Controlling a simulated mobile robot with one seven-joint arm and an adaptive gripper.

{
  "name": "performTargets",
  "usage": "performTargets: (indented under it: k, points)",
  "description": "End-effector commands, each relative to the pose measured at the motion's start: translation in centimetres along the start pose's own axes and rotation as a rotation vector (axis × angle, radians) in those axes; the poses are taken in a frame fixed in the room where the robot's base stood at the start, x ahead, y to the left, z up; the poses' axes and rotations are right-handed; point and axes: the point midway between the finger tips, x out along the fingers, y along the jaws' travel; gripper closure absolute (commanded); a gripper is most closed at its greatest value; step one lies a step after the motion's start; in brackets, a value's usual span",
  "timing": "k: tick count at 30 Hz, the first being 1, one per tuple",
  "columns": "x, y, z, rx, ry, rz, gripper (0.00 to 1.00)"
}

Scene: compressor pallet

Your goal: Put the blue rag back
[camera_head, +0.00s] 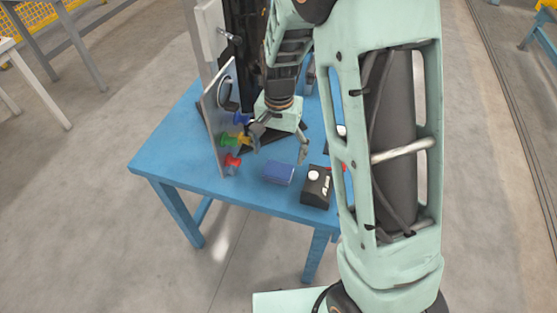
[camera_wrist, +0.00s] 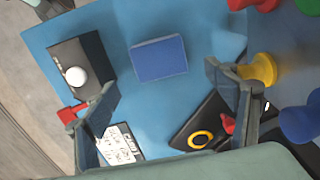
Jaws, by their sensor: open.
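The blue rag (camera_head: 278,173) looks like a flat folded rectangle. It lies on the blue table (camera_head: 185,155) near its front edge, and it also shows whole in the wrist view (camera_wrist: 160,58), at the upper middle. My gripper (camera_head: 280,144) points down over the table, its fingers wide apart with nothing between them. In the wrist view my gripper (camera_wrist: 163,98) has one finger on each side, and the rag lies ahead of the fingertips, apart from them.
A black box with a white button (camera_head: 316,188) stands right of the rag. An upright panel (camera_head: 214,120) with red, yellow and blue knobs stands at left. In the wrist view, a black item with a yellow ring (camera_wrist: 198,139) and a white label (camera_wrist: 118,146) lie near my fingers.

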Motion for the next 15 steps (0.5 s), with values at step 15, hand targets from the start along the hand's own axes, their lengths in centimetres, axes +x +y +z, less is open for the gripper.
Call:
performTargets:
  k: [15]
  points:
    - [-6.1, 0.0, 0.0, 0.000, -0.001, 0.001, 0.22]
